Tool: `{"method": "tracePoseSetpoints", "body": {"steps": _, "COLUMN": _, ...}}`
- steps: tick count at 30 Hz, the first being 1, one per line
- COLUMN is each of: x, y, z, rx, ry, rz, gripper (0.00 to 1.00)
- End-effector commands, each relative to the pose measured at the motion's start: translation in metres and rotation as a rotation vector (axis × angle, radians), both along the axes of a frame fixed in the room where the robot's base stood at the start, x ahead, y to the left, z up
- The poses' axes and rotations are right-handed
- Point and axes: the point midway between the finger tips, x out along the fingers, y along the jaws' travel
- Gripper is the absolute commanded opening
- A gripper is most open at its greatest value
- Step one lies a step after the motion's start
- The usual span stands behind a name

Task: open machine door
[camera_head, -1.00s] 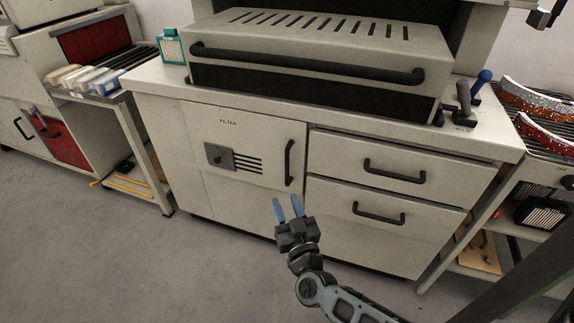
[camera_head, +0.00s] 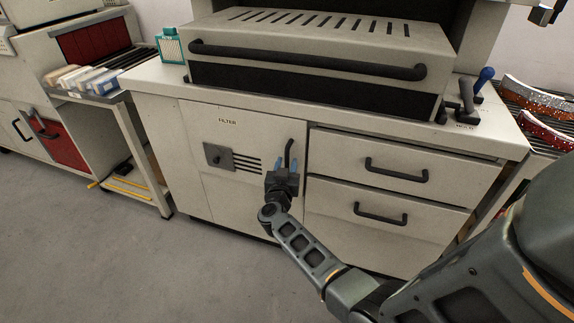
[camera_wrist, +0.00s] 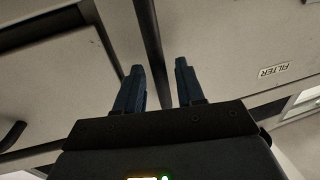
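The pale machine door labelled FILTER (camera_head: 235,195) is shut in the cabinet front, left of two drawers. Its dark vertical handle (camera_head: 288,150) is at the door's right edge. My gripper (camera_head: 286,164) is at the handle's lower part in the head view, its blue fingers pointing up and forward. In the wrist view my open gripper (camera_wrist: 160,75) has one finger on each side of the dark handle bar (camera_wrist: 148,35). The fingers stand apart, and I see no grip on the bar. The FILTER label (camera_wrist: 274,71) appears upside down there.
Two closed drawers with dark handles, the upper (camera_head: 396,172) and lower (camera_head: 380,214), are right of the door. A black latch plate (camera_head: 217,156) sits on the door. A long handle bar (camera_head: 308,62) crosses the hood above. Floor (camera_head: 130,265) in front is clear.

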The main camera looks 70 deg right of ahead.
Motion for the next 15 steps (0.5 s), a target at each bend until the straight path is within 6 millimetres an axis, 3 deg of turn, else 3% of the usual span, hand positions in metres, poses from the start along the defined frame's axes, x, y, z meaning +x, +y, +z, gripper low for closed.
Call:
{"method": "tracePoseSetpoints", "body": {"steps": 6, "x": 0.0034, "y": -0.0141, "z": -0.0002, "rx": 0.0, "ry": 0.0, "rz": 0.0, "gripper": 0.38}}
{"method": "tracePoseSetpoints", "body": {"steps": 13, "x": 0.0037, "y": -0.0144, "z": 0.0001, "rx": 0.0, "ry": 0.0, "rz": 0.001, "gripper": 0.38}}
{"method": "tracePoseSetpoints", "body": {"steps": 15, "x": 0.0038, "y": -0.0143, "z": 0.0002, "rx": 0.0, "ry": 0.0, "rz": 0.001, "gripper": 0.33}}
